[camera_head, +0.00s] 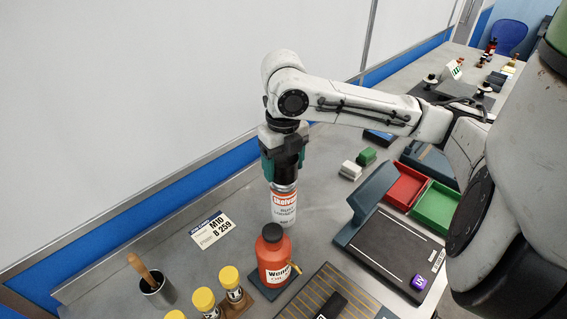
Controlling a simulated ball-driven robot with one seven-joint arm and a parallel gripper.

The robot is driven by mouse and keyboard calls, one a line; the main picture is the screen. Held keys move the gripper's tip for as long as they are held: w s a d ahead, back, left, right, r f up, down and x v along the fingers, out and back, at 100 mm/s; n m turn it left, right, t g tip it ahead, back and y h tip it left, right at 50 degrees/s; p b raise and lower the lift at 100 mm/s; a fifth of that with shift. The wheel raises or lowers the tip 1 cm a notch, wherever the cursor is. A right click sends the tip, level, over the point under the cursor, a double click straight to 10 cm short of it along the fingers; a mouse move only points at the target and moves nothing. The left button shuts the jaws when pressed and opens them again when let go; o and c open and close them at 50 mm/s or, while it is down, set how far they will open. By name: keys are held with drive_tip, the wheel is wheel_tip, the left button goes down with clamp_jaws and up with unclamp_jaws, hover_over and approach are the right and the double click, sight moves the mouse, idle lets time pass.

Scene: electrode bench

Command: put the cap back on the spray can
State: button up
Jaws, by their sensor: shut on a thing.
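The spray can (284,210), white with a red label band, stands upright on the grey bench. My gripper (283,178) points straight down at the top of the can, its teal-sided fingers on either side of it. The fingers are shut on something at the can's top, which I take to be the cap. The cap itself is hidden by the fingers, so I cannot tell whether it is seated on the can.
A red bottle with a dark cap (272,258) stands close in front of the can. Yellow-capped vials (231,283) and a cup with a wooden handle (155,287) are at front left. A dark angled stand (391,249) and red (407,187) and green trays (437,207) lie right.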

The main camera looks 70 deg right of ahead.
idle(0.4)
drive_tip(key=o, duration=1.1)
drive_tip(key=shift+r+p, duration=2.75)
drive_tip(key=shift+r, duration=0.75)
clamp_jaws()
